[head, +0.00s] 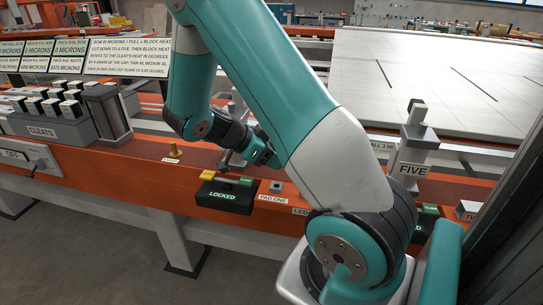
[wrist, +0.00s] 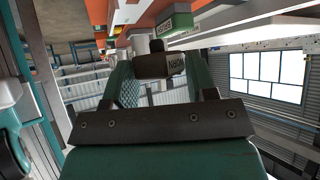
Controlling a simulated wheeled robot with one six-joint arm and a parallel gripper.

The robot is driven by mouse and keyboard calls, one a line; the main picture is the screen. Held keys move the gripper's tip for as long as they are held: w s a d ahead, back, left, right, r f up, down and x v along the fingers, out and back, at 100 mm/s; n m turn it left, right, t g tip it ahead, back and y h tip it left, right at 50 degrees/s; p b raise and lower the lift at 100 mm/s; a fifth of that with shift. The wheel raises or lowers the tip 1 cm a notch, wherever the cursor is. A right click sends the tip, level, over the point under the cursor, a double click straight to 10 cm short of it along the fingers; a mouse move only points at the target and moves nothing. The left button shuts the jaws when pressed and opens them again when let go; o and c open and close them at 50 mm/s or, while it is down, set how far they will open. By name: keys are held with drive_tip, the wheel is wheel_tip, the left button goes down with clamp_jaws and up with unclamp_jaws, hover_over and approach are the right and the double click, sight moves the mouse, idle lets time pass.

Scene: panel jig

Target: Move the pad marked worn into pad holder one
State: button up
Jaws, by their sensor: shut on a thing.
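My gripper (wrist: 158,84) is shut on a dark block, the worn pad (wrist: 165,66), whose lettering reads WORN upside down in the wrist view. The pad sits between the far ends of the teal fingers. In the head view my wrist (head: 258,152) is above the orange bench, left of my upper arm; the fingers and pad cannot be made out there. A small grey block with a dark hole (head: 276,187) stands on the bench behind the label PAD ONE (head: 272,198), below and right of my wrist. The pad appears clear of it.
A dark box marked LOCKED (head: 222,196) sits just left of the PAD ONE label, with yellow and green pieces by it. A brass peg (head: 174,151) stands further left. A cleats rack (head: 45,130) is at far left. A grey post marked FIVE (head: 412,160) stands right.

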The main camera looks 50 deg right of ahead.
sight(282, 184)
drive_tip(key=shift+a, duration=0.1)
drive_tip(key=shift+f+n+b, duration=0.15)
drive_tip(key=shift+n+b, duration=0.15)
drive_tip(key=shift+b, duration=0.05)
wheel_tip(282, 184, down, 5)
drive_tip(key=b, duration=0.4)
drive_tip(key=shift+f+b, duration=0.15)
drive_tip(key=shift+b, duration=0.25)
drive_tip(key=shift+t+b, duration=0.3)
drive_tip(key=shift+b, duration=0.05)
idle(1.1)
drive_tip(key=shift+f+b, duration=1.15)
drive_tip(key=shift+f, duration=0.05)
drive_tip(key=o, duration=1.1)
drive_tip(key=shift+r, duration=0.1)
